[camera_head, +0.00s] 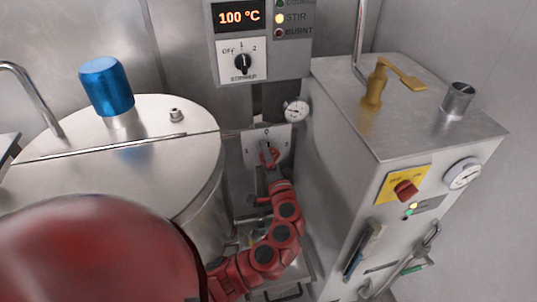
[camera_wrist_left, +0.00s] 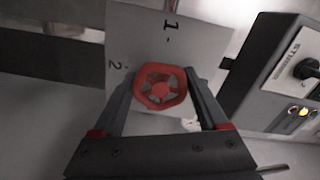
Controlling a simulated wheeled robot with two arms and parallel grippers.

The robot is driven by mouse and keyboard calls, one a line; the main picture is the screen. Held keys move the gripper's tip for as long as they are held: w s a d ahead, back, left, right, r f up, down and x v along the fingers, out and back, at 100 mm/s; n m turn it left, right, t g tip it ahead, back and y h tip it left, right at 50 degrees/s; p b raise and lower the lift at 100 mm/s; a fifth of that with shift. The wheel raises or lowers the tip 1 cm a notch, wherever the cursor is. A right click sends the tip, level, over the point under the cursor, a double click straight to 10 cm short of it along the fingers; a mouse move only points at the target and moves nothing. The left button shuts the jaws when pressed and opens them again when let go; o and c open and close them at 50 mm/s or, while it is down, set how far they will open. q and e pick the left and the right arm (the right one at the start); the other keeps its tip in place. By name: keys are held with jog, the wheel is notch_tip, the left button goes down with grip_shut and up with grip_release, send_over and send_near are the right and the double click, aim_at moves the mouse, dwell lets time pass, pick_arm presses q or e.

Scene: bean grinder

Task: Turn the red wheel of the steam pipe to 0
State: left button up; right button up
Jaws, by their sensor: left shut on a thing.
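The red wheel (camera_wrist_left: 160,87) of the steam pipe sits in front of a pale dial plate (camera_wrist_left: 138,42) in the left wrist view. The marks 1 and 2 show on the plate there. My left gripper (camera_wrist_left: 162,90) has one finger on each side of the wheel and is shut on it. In the head view the wheel (camera_head: 269,156) is small and partly covered by my left gripper (camera_head: 270,165). A 0 mark shows at the top of the plate (camera_head: 250,147). I cannot tell which mark the wheel points to. My right gripper is not in view.
A steel kettle with a blue cap (camera_head: 107,86) stands at left. A steel cabinet (camera_head: 435,110) with a brass lever (camera_head: 378,84) stands at right. A control box (camera_head: 262,42) reading 100 °C hangs above the wheel. A gauge (camera_head: 296,111) is beside the plate.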

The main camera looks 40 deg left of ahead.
pick_arm(q)
jog(key=shift+m, duration=0.4)
jog(key=o, duration=1.3)
jog(key=shift+b+v, duration=3.2)
jog(key=shift+v, duration=5.55)
